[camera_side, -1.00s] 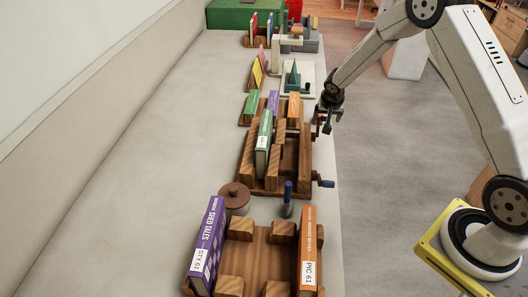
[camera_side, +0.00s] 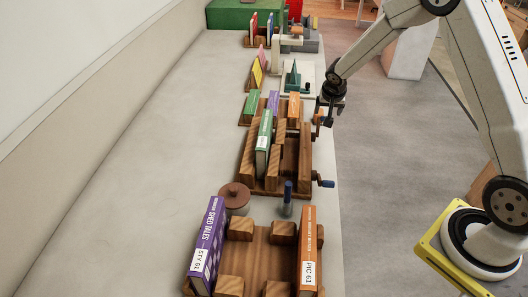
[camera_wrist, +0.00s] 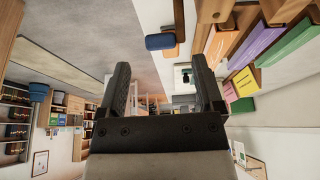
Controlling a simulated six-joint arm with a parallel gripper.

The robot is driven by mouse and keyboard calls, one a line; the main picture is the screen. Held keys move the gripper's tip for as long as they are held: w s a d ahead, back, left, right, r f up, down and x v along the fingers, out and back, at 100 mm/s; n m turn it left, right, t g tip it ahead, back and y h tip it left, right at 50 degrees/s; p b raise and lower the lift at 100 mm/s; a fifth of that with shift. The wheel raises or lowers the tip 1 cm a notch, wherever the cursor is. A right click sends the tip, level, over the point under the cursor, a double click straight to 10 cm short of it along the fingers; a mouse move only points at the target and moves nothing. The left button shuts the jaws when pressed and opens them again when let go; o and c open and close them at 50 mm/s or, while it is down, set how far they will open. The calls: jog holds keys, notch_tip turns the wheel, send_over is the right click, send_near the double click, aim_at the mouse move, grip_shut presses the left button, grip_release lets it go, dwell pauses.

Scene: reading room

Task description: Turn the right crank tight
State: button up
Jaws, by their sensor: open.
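The wooden press (camera_side: 246,174) stands on the bench in the side view, with a green book (camera_side: 264,142) upright in it. A crank with a blue handle (camera_side: 325,183) sticks out at its near right corner. My gripper (camera_side: 325,119) is by the press's far right corner, where a small part of another crank shows, mostly hidden by my gripper. In the wrist view my gripper (camera_wrist: 160,62) is open, its two fingers apart with nothing between them. A blue crank handle (camera_wrist: 160,42) on a wooden arm appears beyond the fingertips, apart from them.
A near wooden rack (camera_side: 245,255) holds a purple book (camera_side: 207,245) and an orange book (camera_side: 308,250). A brown round-topped object (camera_side: 234,192) stands behind it. More books and racks line the bench beyond the press.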

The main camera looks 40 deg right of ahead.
jog(key=shift+v, duration=1.95)
jog(key=shift+f, duration=0.1)
jog(key=c, duration=0.6)
jog(key=shift+s+d+f, duration=0.2)
jog(key=c, duration=0.4)
jog(key=s+f+g, duration=0.1)
jog(key=s+d+f+m+g+y, duration=0.1)
jog(key=s+f, duration=0.1)
jog(key=s+d+f+m+y, duration=0.1)
jog(key=f, duration=0.1)
jog(key=shift+s+d+g, duration=0.1)
jog(key=shift+s+g, duration=0.1)
jog(key=shift+g, duration=0.2)
grip_shut()
notch_tip(320, 180, down, 6)
jog(key=s+m+t+y, duration=0.25)
jog(key=m+y, duration=0.25)
jog(key=y, duration=0.5)
jog(key=w+d+r+m+t+h, duration=0.1)
jog(key=w+d+m+t, duration=0.2)
jog(key=d+t, duration=0.7)
jog(key=shift+r+t, duration=0.15)
jog(key=shift+t, duration=0.3)
